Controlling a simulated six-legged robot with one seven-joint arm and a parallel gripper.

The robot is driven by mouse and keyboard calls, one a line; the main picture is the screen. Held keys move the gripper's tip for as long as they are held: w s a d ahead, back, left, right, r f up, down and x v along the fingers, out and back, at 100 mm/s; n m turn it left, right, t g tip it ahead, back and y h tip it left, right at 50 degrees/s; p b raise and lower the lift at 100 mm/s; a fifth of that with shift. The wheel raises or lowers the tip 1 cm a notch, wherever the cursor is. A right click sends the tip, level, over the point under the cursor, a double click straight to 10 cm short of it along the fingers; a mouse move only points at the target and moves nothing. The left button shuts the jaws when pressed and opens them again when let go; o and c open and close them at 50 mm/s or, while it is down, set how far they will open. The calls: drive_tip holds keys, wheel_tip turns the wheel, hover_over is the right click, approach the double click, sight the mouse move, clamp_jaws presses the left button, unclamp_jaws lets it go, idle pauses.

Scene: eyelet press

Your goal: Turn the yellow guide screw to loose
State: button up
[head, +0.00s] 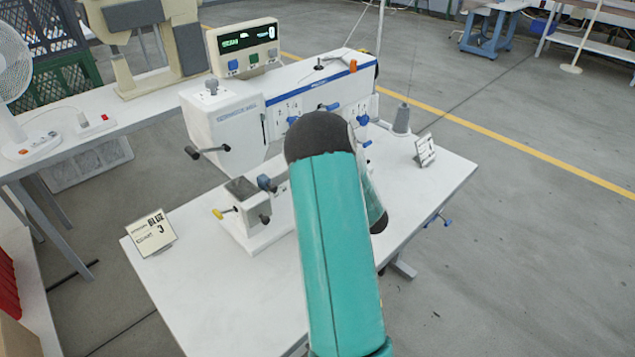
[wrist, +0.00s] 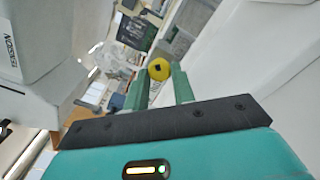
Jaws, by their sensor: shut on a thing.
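The yellow guide screw (wrist: 160,69) shows in the wrist view as a round yellow head with a dark mark in its middle. It sits between the tips of my gripper's (wrist: 160,78) two green fingers. My gripper is shut on it. In the head view my teal arm covers my gripper and the spot where it works, so the held screw is hidden there. How far the screw is turned cannot be told.
The white machine (head: 222,127) stands on a white table (head: 185,290). A sign (head: 151,233) stands front left, another card (head: 426,150) at right. A thread cone (head: 402,120) stands behind.

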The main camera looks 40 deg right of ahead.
drive_tip(key=o, duration=1)
drive_tip(key=shift+c, duration=0.2)
drive_tip(key=shift+s, duration=0.1)
drive_tip(key=s, duration=1.3)
drive_tip(key=shift+s+d, duration=0.2)
drive_tip(key=shift+s, duration=0.15)
